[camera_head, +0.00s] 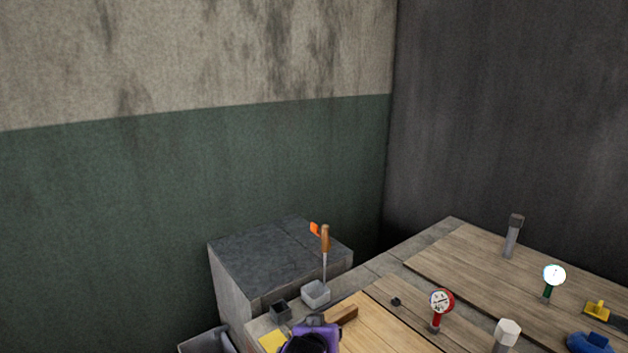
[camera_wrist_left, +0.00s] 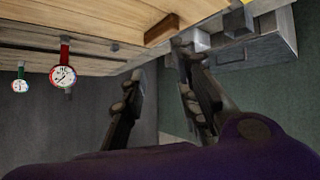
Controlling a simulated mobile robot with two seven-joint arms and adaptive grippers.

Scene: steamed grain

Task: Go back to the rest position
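My left gripper (camera_wrist_left: 160,65) shows in the left wrist view with its two dark fingers apart and nothing visible between them. In the head view only a purple and black part of my left arm shows at the bottom edge, in front of the near end of the workbench (camera_head: 470,262); the fingers cannot be made out there. My right gripper is in neither view.
A red-stemmed gauge (camera_head: 441,300), a green-stemmed gauge (camera_head: 554,276), a yellow valve part (camera_head: 597,311) and a blue round part (camera_head: 588,343) stand on the bench. A small grey box (camera_head: 315,294) with an orange-handled tool (camera_head: 325,240) stands beside a grey block (camera_head: 270,258).

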